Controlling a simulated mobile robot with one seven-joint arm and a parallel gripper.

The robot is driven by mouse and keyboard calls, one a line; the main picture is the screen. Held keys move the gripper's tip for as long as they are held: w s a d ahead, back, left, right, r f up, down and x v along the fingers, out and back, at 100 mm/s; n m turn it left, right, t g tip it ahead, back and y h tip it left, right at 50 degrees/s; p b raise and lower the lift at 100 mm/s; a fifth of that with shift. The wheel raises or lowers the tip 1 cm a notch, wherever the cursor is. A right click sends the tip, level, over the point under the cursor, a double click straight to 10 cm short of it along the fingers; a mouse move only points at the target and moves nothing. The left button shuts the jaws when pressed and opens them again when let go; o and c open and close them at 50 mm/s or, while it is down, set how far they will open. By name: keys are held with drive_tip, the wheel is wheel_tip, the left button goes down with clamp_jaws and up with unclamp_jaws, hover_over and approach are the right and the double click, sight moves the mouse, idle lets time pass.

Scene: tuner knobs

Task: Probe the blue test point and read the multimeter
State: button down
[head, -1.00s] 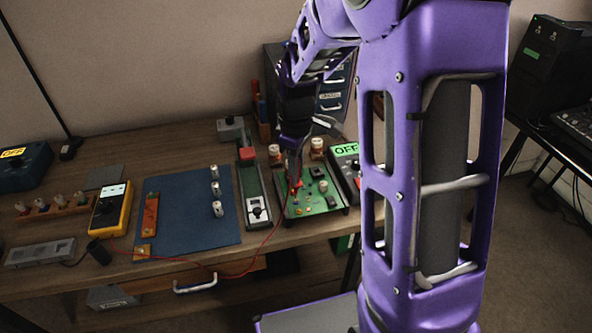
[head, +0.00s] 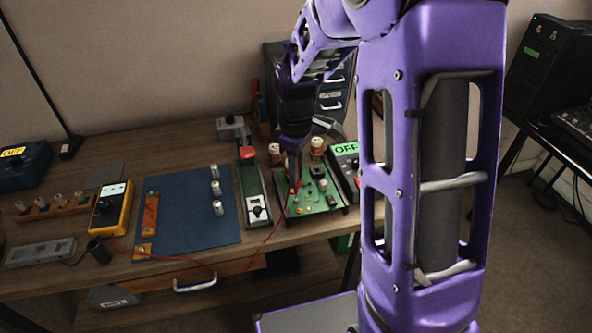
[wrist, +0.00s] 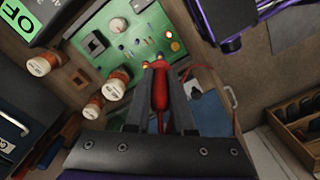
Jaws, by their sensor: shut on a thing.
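My gripper (head: 294,182) is shut on a red probe (wrist: 160,88), and its red lead runs off to the side. It holds the probe over the green circuit board (head: 312,205), at the edge nearest the fingers in the wrist view. Several small coloured points sit on the board (wrist: 118,42) just beyond the fingertips. Which one is blue, and whether the probe tip touches one, I cannot tell. The yellow multimeter (head: 111,212) lies on the left of the bench with a lit display; its reading is too small to make out.
A slider unit with a red knob (head: 247,153) stands left of the board. Copper-coloured coils (wrist: 115,82) and a box with a green OFF display (head: 346,149) are close by. A blue mat (head: 185,230) holds several silver knobs.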

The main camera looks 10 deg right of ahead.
idle(0.8)
drive_tip(key=shift+r+p, duration=2.1)
drive_tip(key=shift+r, duration=0.4)
